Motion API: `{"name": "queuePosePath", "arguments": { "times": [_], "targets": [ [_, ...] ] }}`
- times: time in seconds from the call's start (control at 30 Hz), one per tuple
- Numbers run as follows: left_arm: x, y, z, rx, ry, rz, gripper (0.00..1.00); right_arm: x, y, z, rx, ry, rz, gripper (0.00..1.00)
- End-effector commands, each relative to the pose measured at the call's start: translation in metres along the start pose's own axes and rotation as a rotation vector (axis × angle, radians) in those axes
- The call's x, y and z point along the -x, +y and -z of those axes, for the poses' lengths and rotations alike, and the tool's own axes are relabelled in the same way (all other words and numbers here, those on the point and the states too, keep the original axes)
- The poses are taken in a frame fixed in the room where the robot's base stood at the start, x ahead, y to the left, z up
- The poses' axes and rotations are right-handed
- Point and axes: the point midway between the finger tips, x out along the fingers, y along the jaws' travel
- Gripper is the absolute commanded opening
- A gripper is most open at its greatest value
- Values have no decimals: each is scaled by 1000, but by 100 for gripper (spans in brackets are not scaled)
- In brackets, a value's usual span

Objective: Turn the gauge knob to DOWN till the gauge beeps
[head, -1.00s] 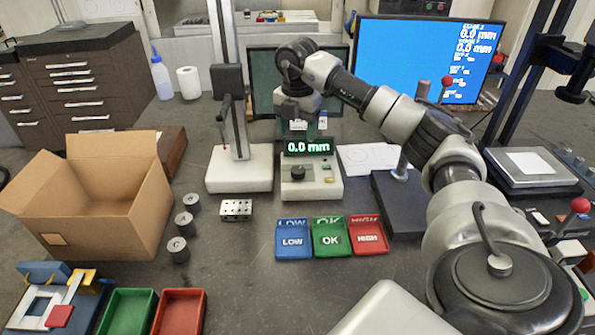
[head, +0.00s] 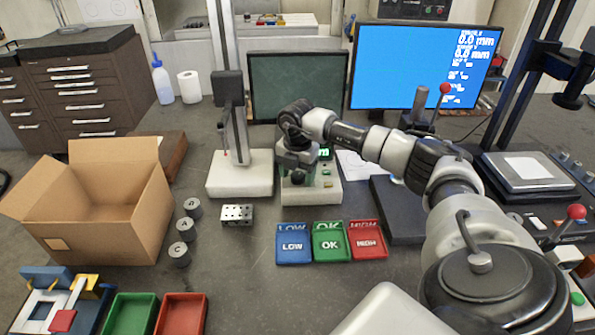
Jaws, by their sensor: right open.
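The gauge (head: 312,194) is a cream box with a green-lit display, in the middle of the bench. My right gripper (head: 298,178) points down over the gauge's front left, where the knob is. The gripper covers the knob and most of the display, so I cannot tell whether its fingers touch the knob. Only the end of the display reading, an "m", shows beside the wrist. The right gripper is open. My left gripper is not in view.
A measuring stand (head: 240,172) stands just left of the gauge. Blue LOW (head: 293,257), green OK (head: 330,256) and red HIGH (head: 369,255) trays lie in front. An open cardboard box (head: 100,225), several grey cylinders and a drilled metal block (head: 237,214) are at left.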

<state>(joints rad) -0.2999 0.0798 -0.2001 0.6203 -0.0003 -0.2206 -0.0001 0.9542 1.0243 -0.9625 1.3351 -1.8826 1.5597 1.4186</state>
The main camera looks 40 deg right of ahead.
Motion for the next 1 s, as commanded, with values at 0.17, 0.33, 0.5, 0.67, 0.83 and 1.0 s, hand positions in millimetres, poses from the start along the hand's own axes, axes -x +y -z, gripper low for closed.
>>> {"name": "queuePosePath", "arguments": {
  "times": [0.17,0.33,0.5,0.67,0.83,1.0],
  "targets": [
    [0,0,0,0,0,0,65,-1,0,0,0,0,0,65],
    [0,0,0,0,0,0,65,0,0,0,0,0,0,45],
    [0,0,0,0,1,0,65,0,0,0,0,0,0,19],
    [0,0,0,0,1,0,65,0,0,0,4,0,0,16],
    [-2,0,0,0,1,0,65,0,0,0,38,0,0,16],
    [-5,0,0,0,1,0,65,0,0,0,125,0,-1,16]
  ]
}}
